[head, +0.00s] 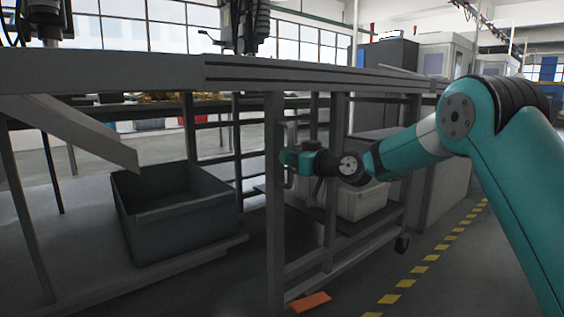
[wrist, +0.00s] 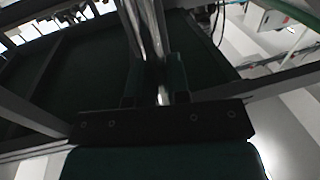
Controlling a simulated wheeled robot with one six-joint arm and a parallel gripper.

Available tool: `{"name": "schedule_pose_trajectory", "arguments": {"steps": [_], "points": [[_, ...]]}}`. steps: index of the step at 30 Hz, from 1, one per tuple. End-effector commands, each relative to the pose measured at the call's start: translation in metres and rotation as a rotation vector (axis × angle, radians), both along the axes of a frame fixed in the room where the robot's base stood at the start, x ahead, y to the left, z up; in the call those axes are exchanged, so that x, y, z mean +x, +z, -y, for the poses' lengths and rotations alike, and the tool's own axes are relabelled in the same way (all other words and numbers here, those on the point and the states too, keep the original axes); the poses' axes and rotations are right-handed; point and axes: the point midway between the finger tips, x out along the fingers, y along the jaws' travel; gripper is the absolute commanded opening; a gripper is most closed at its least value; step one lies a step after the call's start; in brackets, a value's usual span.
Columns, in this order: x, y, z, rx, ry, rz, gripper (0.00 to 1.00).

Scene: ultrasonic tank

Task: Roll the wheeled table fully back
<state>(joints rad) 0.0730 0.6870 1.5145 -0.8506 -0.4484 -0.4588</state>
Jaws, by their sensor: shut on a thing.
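The wheeled table (head: 275,215) is a grey metal frame with a long top, standing in the middle of the head view. A caster (head: 401,244) shows under its right rear leg. A vertical metal handle (head: 290,181) is on its near end post. My gripper (head: 285,158) is shut on this handle, reaching in from the right. In the wrist view, the bright handle bar (wrist: 151,30) runs between the two dark fingers of my gripper (wrist: 156,75). The other wheels are hidden or too dark to tell.
A dark grey bin (head: 175,215) stands on a low shelf at the left, with a sloped panel (head: 80,130) above it. A pale bin (head: 362,204) sits low inside the table frame. An orange piece (head: 310,301) lies by the table's foot. Yellow-striped floor (head: 418,270) at the right is open.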

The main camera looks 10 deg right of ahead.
Motion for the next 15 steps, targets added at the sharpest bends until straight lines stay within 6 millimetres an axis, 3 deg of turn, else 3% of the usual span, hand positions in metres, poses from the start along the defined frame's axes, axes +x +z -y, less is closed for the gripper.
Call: {"name": "schedule_pose_trajectory", "arguments": {"steps": [6,15], "points": [[0.008,-0.001,0.013,0.000,0.007,-0.001,0.00],[0.011,-0.001,0.017,0.000,0.007,-0.001,0.00]]}}
